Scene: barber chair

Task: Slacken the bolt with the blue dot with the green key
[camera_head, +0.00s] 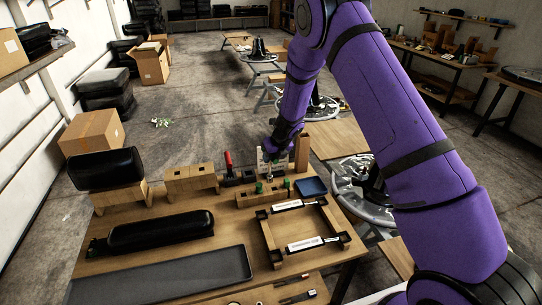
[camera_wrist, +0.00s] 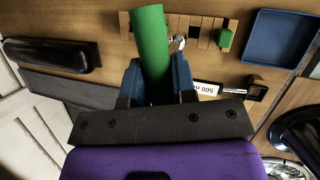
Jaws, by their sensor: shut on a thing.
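My gripper (camera_wrist: 155,85) has blue fingers shut on the thick green handle of the green key (camera_wrist: 150,35), which points away from the wrist past the fingertips. The key's working end is out of the wrist view. In the head view my gripper (camera_head: 284,138) is low over the far side of the workbench, beside the tool holders. I cannot make out a bolt with a blue dot in either view.
The wooden workbench (camera_head: 148,240) bears a black pad (camera_head: 160,231), a grey tray (camera_head: 165,277), a frame with white labels (camera_head: 262,228) and a blue tray (camera_head: 311,186). A red-handled tool (camera_head: 228,160) stands in a block. Chair bases stand to the right.

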